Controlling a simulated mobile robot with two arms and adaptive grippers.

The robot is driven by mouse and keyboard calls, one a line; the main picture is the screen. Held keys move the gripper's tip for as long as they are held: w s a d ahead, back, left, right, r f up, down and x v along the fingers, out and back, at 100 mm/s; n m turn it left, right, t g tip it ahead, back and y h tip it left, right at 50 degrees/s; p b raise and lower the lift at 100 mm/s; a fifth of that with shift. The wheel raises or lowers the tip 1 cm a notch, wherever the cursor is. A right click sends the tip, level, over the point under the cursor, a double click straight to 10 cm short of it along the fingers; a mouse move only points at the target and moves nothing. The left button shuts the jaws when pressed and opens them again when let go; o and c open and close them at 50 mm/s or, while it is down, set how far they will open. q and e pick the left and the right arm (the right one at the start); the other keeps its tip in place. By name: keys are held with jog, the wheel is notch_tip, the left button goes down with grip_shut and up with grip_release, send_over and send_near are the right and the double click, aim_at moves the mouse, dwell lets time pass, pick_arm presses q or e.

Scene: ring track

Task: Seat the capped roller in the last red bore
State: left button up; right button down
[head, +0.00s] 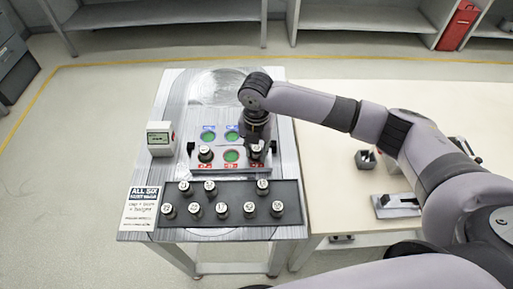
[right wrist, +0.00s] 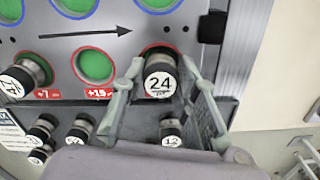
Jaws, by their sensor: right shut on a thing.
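My right gripper (right wrist: 160,88) is shut on a dark roller with a white cap marked 24 (right wrist: 158,82). The roller is at the rightmost red-ringed bore (right wrist: 158,49) of the grey plate; I cannot tell how deep it sits. In the head view my right gripper (head: 257,145) comes down over that end of the plate. The middle red bore (head: 231,156) is empty and shows green; it also shows in the right wrist view (right wrist: 95,67). Another capped roller (head: 206,153) stands in the left red bore. My left gripper is not in view.
A black tray (head: 237,190) with several capped rollers lies in front of the plate. Blue-ringed bores (head: 208,132) form the back row. A small display box (head: 160,139) and a printed card (head: 142,207) stand left. A cream table (head: 330,190) adjoins on the right.

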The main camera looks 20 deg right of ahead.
aim_at(256, 148)
jog(key=shift+f, duration=0.25)
jog(key=shift+s+f, duration=0.35)
jog(key=shift+f, duration=0.1)
jog(key=c, duration=1.6)
grip_release()
jog(key=o, duration=0.4)
jog(key=shift+w+f, duration=0.15)
jog(key=shift+f, duration=0.05)
jog(key=shift+c, duration=0.2)
jog(key=shift+r, duration=0.1)
jog(key=shift+r, duration=0.35)
notch_tip(256, 148, up, 13)
jog(key=b, duration=0.2)
jog(key=shift+w, duration=0.2)
jog(key=shift+f, duration=0.1)
